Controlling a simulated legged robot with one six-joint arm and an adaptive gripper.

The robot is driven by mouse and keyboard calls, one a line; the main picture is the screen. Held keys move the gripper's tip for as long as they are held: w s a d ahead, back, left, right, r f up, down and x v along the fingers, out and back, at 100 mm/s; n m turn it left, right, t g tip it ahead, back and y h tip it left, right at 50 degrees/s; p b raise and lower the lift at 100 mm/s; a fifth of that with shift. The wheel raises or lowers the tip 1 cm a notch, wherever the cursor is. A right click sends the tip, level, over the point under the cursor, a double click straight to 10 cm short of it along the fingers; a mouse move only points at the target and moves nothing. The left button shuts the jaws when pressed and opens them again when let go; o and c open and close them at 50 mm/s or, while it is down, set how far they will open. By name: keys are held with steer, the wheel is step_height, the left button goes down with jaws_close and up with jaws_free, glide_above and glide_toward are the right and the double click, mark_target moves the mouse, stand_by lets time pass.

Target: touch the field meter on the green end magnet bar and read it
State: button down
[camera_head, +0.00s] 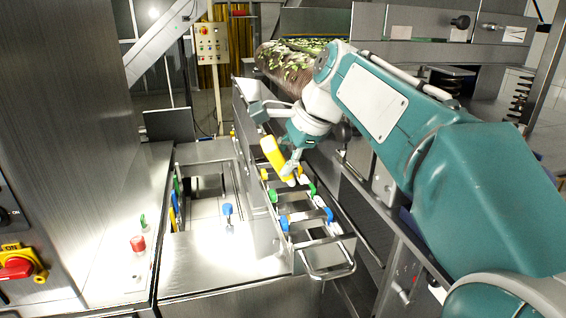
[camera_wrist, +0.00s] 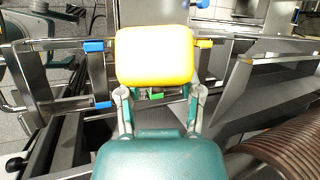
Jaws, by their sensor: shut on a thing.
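My gripper (camera_head: 289,170) is shut on the yellow field meter (camera_head: 271,151), which is tilted over the rack of magnet bars. In the wrist view the meter (camera_wrist: 155,55) fills the space ahead of my gripper (camera_wrist: 159,92), and its reading face is not visible. The green end magnet bar shows a green end (camera_head: 273,195) at the left and another (camera_head: 311,189) at the right. In the wrist view a green end (camera_wrist: 156,95) peeks out just below the meter, with the rest of the bar hidden. I cannot tell whether meter and bar touch.
Blue ends (camera_head: 284,223) mark a nearer bar, and yellow ends (camera_head: 300,173) a farther one. A metal handle (camera_head: 328,270) projects at the rack's front. A blue-topped item (camera_head: 227,209) stands on the steel table (camera_head: 205,270).

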mark_target(267, 142)
steer(key=shift+r, duration=0.3)
steer(key=shift+s+r, duration=0.15)
steer(key=shift+r, duration=0.05)
steer(key=shift+s+a+r, duration=0.3)
steer(key=shift+s+r, duration=0.25)
steer(key=shift+r, duration=0.35)
steer(key=shift+s+a+r, duration=0.35)
steer(key=shift+s+r, duration=0.15)
steer(key=shift+r, duration=0.4)
steer(key=shift+s+a+r, duration=0.3)
steer(key=shift+s+r, duration=0.25)
steer(key=shift+r, duration=0.35)
